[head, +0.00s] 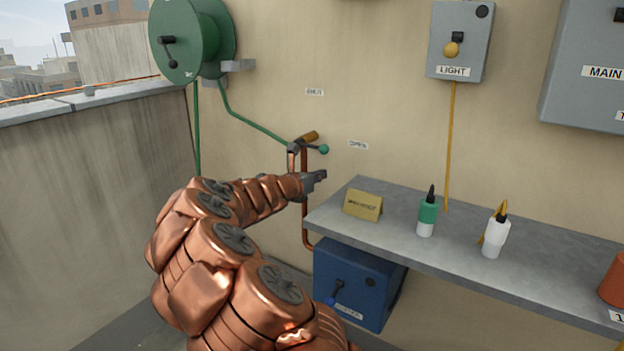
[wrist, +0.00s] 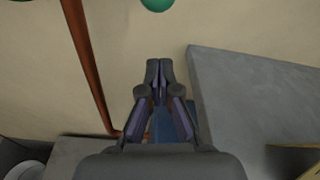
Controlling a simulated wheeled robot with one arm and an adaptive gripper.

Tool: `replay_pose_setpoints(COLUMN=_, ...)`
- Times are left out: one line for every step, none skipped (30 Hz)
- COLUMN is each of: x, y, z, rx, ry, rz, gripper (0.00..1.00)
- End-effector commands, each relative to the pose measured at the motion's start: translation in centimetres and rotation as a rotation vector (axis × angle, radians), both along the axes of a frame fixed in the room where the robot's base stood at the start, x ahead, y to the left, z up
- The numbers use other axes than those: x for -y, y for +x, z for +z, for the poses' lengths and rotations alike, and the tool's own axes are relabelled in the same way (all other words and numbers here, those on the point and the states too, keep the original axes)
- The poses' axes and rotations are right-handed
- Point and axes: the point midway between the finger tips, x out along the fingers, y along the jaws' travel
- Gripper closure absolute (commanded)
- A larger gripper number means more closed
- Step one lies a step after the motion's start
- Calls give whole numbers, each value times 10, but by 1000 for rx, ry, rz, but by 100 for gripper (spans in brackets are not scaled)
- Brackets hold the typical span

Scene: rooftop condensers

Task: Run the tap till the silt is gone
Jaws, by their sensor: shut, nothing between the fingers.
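The tap (head: 293,147) sits on a copper pipe (head: 305,225) against the wall. Its lever ends in a green ball (head: 323,149) and points right, roughly towards the OPEN label (head: 358,144); the SHUT label (head: 314,92) is higher. A green hose (head: 252,121) runs to the tap. No water or silt shows. My gripper (head: 320,175) is shut and empty, just below the lever and apart from it. In the wrist view its fingertips (wrist: 160,68) are together, and a green ball (wrist: 157,4) is at the top edge.
A grey shelf (head: 400,228) is right of my gripper, with a small sign (head: 363,204) and two bottles. A blue box (head: 357,285) is below it. A green hose reel (head: 192,38) hangs upper left. A light switch box (head: 460,40) is on the wall.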

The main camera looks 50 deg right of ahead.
Motion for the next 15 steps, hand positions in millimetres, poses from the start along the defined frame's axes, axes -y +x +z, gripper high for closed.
replay_pose_setpoints(x=7, y=0, z=-1, rx=2, ry=1, rz=-1, gripper=100)
replay_pose_setpoints(x=10, y=0, z=-1, rx=2, ry=0, rz=-1, gripper=100)
replay_pose_setpoints(x=14, y=0, z=-1, rx=3, ry=-1, rz=-1, gripper=100)
replay_pose_setpoints(x=17, y=1, z=-2, rx=3, ry=-1, rz=1, gripper=100)
replay_pose_setpoints(x=21, y=1, z=-2, rx=3, ry=-2, rz=0, gripper=100)
replay_pose_setpoints(x=25, y=0, z=-2, rx=4, ry=-1, rz=-1, gripper=100)
replay_pose_setpoints(x=28, y=0, z=-3, rx=4, ry=-1, rz=-1, gripper=100)
replay_pose_setpoints(x=31, y=0, z=-4, rx=4, ry=-1, rz=-1, gripper=100)
replay_pose_setpoints(x=35, y=-1, z=-4, rx=4, ry=0, rz=-3, gripper=100)
replay_pose_setpoints(x=39, y=-1, z=-5, rx=4, ry=0, rz=-3, gripper=100)
replay_pose_setpoints(x=36, y=1, z=1, rx=4, ry=-2, rz=0, gripper=100)
replay_pose_setpoints(x=34, y=2, z=6, rx=4, ry=-2, rz=0, gripper=100)
replay_pose_setpoints(x=33, y=3, z=10, rx=5, ry=-3, rz=0, gripper=100)
replay_pose_setpoints(x=32, y=4, z=13, rx=4, ry=-4, rz=0, gripper=100)
replay_pose_setpoints(x=32, y=4, z=17, rx=4, ry=-3, rz=0, gripper=100)
